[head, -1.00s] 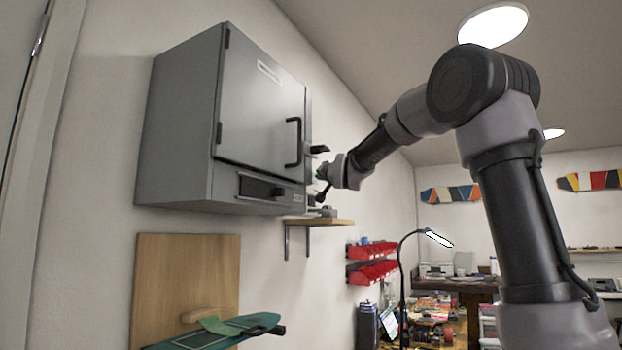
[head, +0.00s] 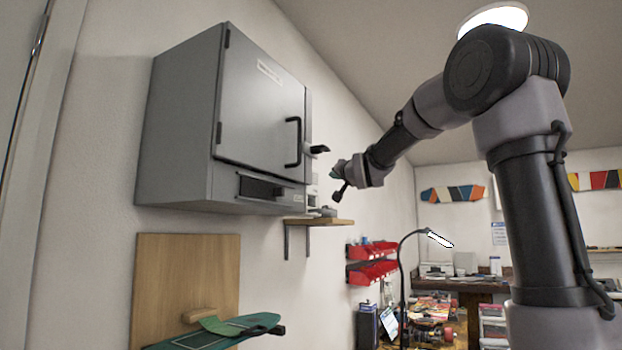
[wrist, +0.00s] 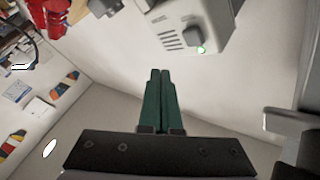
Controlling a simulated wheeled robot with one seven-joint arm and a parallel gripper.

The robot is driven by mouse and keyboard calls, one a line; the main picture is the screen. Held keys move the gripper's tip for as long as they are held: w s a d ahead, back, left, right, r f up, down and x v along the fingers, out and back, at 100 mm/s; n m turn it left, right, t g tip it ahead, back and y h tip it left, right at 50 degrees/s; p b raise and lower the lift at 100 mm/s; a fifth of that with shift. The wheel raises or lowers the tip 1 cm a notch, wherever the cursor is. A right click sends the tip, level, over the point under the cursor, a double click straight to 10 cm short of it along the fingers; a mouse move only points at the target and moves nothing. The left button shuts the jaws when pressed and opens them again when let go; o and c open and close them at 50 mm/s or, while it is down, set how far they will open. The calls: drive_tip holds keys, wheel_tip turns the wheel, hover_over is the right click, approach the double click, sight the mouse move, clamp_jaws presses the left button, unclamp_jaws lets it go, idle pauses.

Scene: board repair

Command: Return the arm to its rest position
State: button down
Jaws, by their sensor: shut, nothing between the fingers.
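My gripper shows in the wrist view (wrist: 159,76) with its two green fingers pressed together and nothing between them. In the head view my gripper (head: 335,174) is small, in the air to the right of the grey wall cabinet (head: 180,130) and above a small wooden shelf (head: 330,222). It is apart from both. The cabinet door is shut, with a black vertical handle (head: 293,142) on it. My arm reaches in from the right side of the head view. In the wrist view a light grey box (wrist: 180,25) with a dark knob and a green light is ahead of the fingers.
A green skateboard deck (head: 228,330) sits in front of a wooden panel (head: 185,270) at lower left. Red bins (head: 372,271) hang on the wall. A desk lamp (head: 402,275) stands over a cluttered workbench.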

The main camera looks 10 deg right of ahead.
drive_tip(key=s+d+f+g, duration=0.1)
drive_tip(key=s+f+g, duration=0.3)
drive_tip(key=s+f, duration=0.6)
drive_tip(key=s+d+f+n+g, duration=0.1)
drive_tip(key=s+f+g, duration=0.3)
drive_tip(key=s+f, duration=0.6)
drive_tip(key=s+d+f+g+h, duration=0.1)
drive_tip(key=s+f+g, duration=0.3)
drive_tip(key=s+f, duration=0.6)
drive_tip(key=s+d, duration=0.1)
drive_tip(key=s, duration=0.7)
drive_tip(key=shift+d+n, duration=0.3)
drive_tip(key=shift+d, duration=0.05)
drive_tip(key=shift+s, duration=0.1)
